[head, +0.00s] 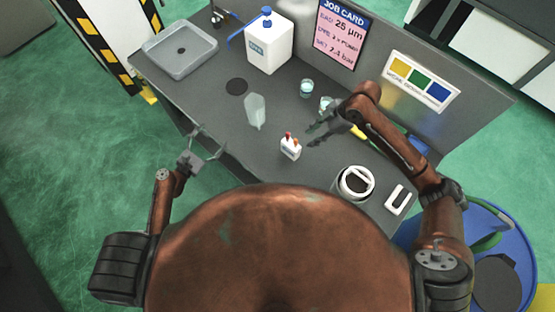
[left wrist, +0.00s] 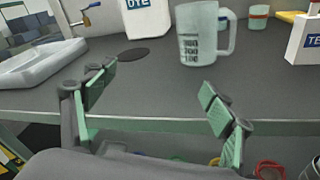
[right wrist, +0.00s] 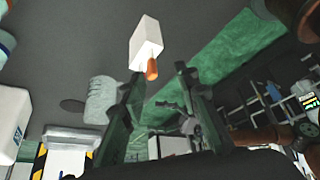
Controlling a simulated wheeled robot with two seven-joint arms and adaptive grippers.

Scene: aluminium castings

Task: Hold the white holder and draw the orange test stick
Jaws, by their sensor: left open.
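Part of the labelled holder (left wrist: 303,42) shows at the right edge of the left wrist view. My right gripper (head: 313,133) is open and empty, just right of the holder and apart from it. My left gripper (head: 205,143) is open and empty at the bench's front edge, well left of the holder.
A clear measuring jug (head: 255,112) stands between my left gripper and the holder. A white canister (head: 269,43), a grey tray (head: 180,50) and small cups (head: 306,88) are behind. A white round container (head: 355,184) stands to the right. A back panel limits the far side.

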